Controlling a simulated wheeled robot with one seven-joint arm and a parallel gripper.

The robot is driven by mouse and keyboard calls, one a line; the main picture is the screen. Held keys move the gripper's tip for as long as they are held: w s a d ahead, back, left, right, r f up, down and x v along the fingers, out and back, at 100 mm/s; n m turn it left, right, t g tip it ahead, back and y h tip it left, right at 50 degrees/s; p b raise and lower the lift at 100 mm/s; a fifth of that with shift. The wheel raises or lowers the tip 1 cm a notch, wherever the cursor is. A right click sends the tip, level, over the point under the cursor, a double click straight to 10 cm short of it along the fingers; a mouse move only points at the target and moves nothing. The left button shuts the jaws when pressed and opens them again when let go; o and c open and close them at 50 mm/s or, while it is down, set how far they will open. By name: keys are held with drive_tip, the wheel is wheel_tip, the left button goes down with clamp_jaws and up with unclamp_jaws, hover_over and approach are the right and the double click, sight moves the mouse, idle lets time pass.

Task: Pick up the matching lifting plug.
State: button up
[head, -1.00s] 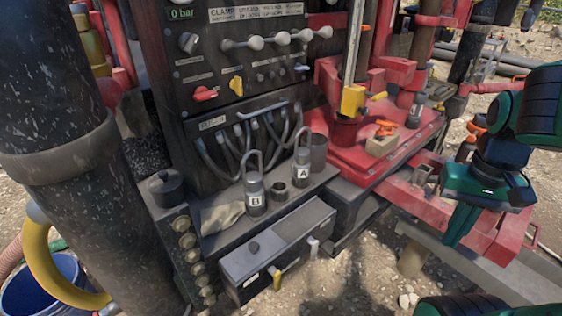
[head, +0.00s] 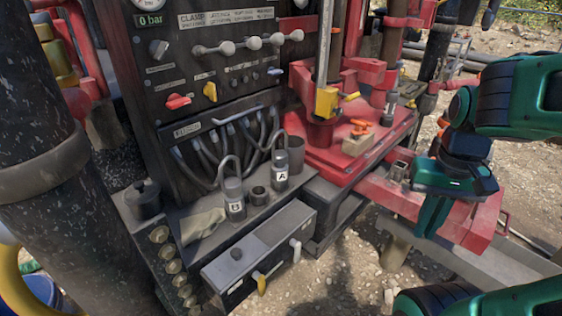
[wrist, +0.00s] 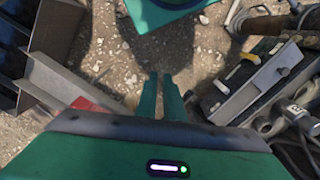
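Two dark grey lifting plugs with loop handles stand upright on the shelf below the control panel in the head view. Plug A (head: 281,167) has a white label "A" and is at the back right. Plug B (head: 233,197) has a white label "B" and is at the front left. My gripper (head: 427,228) points down to the right of both plugs, beyond the red beam's near side, well apart from them. In the wrist view its two green fingers (wrist: 161,82) lie close together with nothing seen between them, over gravel. The plugs are unclear in the wrist view.
A drawer box (head: 258,255) projects in front. A red beam (head: 420,202) and thick dark pipe (head: 45,150) flank the shelf.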

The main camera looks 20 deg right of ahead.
drive_tip(key=o, duration=0.5)
drive_tip(key=shift+s+r, duration=0.15)
drive_tip(key=shift+s, duration=0.15)
drive_tip(key=o, duration=0.7)
drive_tip(key=w+f+n, duration=0.1)
drive_tip(key=w+n, duration=0.1)
drive_tip(key=w, duration=0.1)
drive_tip(key=w+a+f+n+t, duration=0.1)
drive_tip(key=w, duration=0.3)
drive_tip(key=w+f+n+t, duration=0.1)
drive_tip(key=w+f+n, duration=0.1)
drive_tip(key=w, duration=0.2)
drive_tip(key=shift+a+n, duration=0.3)
drive_tip(key=n+t+y, duration=0.7)
drive_tip(key=t, duration=0.3)
approach(286, 163)
drive_tip(key=w, duration=0.2)
drive_tip(key=x, duration=0.6)
drive_tip(key=a+x, duration=0.1)
drive_tip(key=x, duration=0.3)
drive_tip(key=shift+s+f, duration=0.3)
drive_tip(key=shift+w+a+f, duration=0.2)
drive_tip(key=shift+w+a, duration=0.05)
drive_tip(key=shift+w, duration=0.2)
